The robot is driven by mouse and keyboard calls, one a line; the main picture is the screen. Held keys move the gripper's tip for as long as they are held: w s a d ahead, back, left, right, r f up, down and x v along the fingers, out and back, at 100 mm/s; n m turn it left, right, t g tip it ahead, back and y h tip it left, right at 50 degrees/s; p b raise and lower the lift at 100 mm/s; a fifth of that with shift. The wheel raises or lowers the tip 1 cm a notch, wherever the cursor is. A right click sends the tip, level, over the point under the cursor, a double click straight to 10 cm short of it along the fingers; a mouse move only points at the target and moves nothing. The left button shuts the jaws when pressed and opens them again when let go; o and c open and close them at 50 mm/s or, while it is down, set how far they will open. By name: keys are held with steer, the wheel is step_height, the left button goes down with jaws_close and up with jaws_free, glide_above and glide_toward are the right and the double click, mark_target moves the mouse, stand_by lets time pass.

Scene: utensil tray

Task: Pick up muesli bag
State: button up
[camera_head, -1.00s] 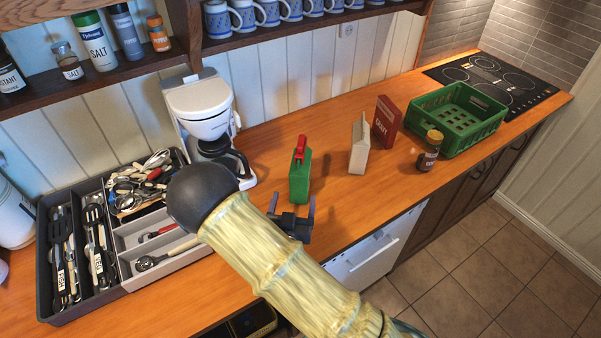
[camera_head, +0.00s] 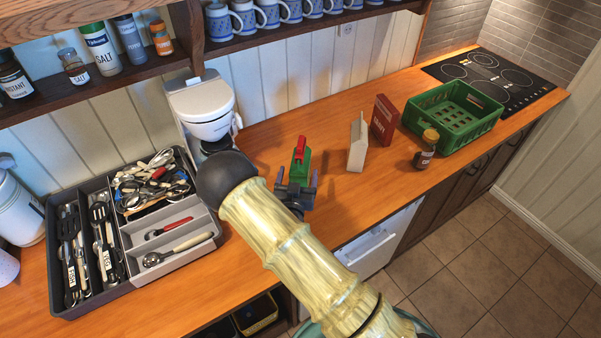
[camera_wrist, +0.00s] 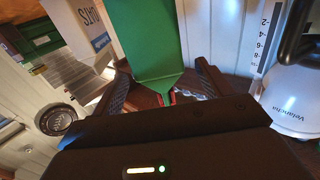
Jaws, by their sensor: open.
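A green bag with a red clip-like top (camera_head: 301,156) stands upright on the wooden counter, in the middle of the head view. It is likely the muesli bag; no label is readable. My gripper (camera_head: 296,181) is open in front of it and hides its lower part. In the wrist view the green bag (camera_wrist: 155,35) lies between the two spread fingers of my gripper (camera_wrist: 163,75), with a bit of red near the palm. I cannot tell whether the fingers touch it.
A coffee machine (camera_head: 202,107) stands left of the bag. A white carton (camera_head: 357,146), a red box (camera_head: 384,119), a brown jar (camera_head: 425,150) and a green crate (camera_head: 412,115) stand to the right. The utensil tray (camera_head: 88,304) is at left. A shelf (camera_head: 270,38) hangs above.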

mark_target(300, 146)
steer(key=w+p, duration=0.2)
steer(key=w, duration=0.2)
steer(key=shift+w+d+f+p, duration=0.2)
steer(key=shift+w+d+p, duration=0.05)
steer(key=shift+w+p, duration=0.15)
jaws_close()
stand_by(0.4)
steer(key=shift+r, duration=0.1)
steer(key=shift+r+b, duration=1.8)
steer(key=shift+r, duration=3.15)
